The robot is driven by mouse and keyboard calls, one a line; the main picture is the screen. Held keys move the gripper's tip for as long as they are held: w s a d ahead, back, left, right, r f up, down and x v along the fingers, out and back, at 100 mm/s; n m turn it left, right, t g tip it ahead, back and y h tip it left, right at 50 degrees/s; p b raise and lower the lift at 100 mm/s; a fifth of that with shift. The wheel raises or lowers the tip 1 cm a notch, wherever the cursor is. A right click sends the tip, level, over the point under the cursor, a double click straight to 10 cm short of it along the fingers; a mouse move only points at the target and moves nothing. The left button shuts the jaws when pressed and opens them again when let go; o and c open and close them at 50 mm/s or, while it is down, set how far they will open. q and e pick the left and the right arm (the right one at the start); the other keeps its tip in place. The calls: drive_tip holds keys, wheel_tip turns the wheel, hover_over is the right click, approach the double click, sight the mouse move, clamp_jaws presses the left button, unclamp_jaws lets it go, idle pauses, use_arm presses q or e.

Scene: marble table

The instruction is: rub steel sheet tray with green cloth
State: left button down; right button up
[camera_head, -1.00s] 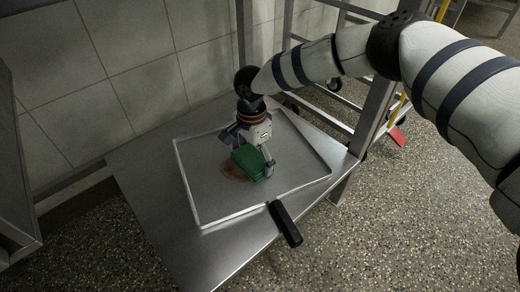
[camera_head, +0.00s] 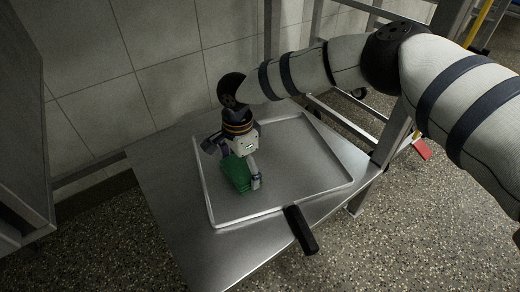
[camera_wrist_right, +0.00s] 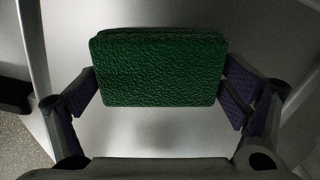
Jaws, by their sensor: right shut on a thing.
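The steel sheet tray (camera_head: 305,178) lies flat on a metal table, with a raised rim and a dark handle (camera_head: 301,230) sticking out over the front edge. My right gripper (camera_head: 240,172) is over the left part of the tray, pointing down. It is shut on the green cloth (camera_head: 236,174), a thick folded block, which appears to touch the tray floor. In the right wrist view the green cloth (camera_wrist_right: 160,70) sits between both finger pads. No brown stain shows on the visible tray floor now; the part under the cloth is hidden. My left gripper is not in view.
The metal table (camera_head: 165,185) has bare surface left of the tray. A tiled wall (camera_head: 130,60) stands behind it. A metal rack (camera_head: 400,110) stands at the right, with a red-ended yellow pole (camera_head: 421,147). A metal cabinet side (camera_head: 20,130) is at far left.

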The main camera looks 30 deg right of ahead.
drive_tip(key=shift+a, duration=0.3)
drive_tip(key=shift+w+r+p, duration=0.1)
drive_tip(key=shift+r+p, duration=1.5)
drive_tip(key=shift+r, duration=1.35)
drive_tip(key=shift+r+p, duration=0.75)
drive_tip(key=shift+r, duration=0.85)
drive_tip(key=shift+f, duration=0.1)
